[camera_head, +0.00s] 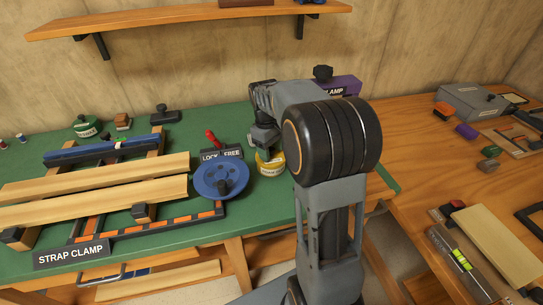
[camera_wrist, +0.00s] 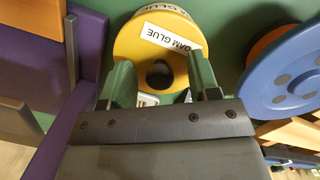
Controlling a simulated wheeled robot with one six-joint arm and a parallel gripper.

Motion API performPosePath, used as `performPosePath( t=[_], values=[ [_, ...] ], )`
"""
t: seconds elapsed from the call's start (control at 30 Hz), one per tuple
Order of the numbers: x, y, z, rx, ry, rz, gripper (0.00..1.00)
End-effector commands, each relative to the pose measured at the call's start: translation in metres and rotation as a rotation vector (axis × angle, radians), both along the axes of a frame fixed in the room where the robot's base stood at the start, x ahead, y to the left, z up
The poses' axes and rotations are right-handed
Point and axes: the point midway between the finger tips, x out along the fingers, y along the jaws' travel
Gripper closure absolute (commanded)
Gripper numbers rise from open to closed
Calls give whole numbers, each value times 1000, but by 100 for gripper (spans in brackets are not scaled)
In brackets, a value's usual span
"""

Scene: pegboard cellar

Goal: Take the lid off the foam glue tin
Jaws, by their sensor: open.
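The foam glue tin (camera_head: 271,168) stands on the green bench top, yellow with a white label. My arm partly hides it in the head view. In the wrist view, its round yellow top (camera_wrist: 136,42) fills the upper middle, with the words FOAM GLUE on the label. A dark round spot (camera_wrist: 159,75) sits at its centre; I cannot tell if it is a knob or a hollow. My gripper (camera_wrist: 161,80) is open and empty, with one green finger on each side of that spot. It shows right above the tin in the head view (camera_head: 265,145). Contact cannot be told.
A blue handwheel (camera_head: 220,180) stands close left of the tin, also at the right in the wrist view (camera_wrist: 288,75). A purple clamp (camera_head: 343,86) is behind my arm. Boards in a strap clamp (camera_head: 95,192) cover the left bench. A wooden table (camera_head: 410,185) adjoins at right.

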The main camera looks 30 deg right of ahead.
Motion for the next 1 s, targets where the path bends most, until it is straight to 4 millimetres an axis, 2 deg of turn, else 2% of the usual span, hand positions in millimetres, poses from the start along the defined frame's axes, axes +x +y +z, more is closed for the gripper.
performPosePath(
  t=[0.2, 0.77, 1.0],
  values=[
    [0, 0, 0, 0, 0, 0, 44],
    [0, 0, 0, 0, 0, 0, 97],
    [0, 0, 1, -1, -1, 0, 97]
  ],
)
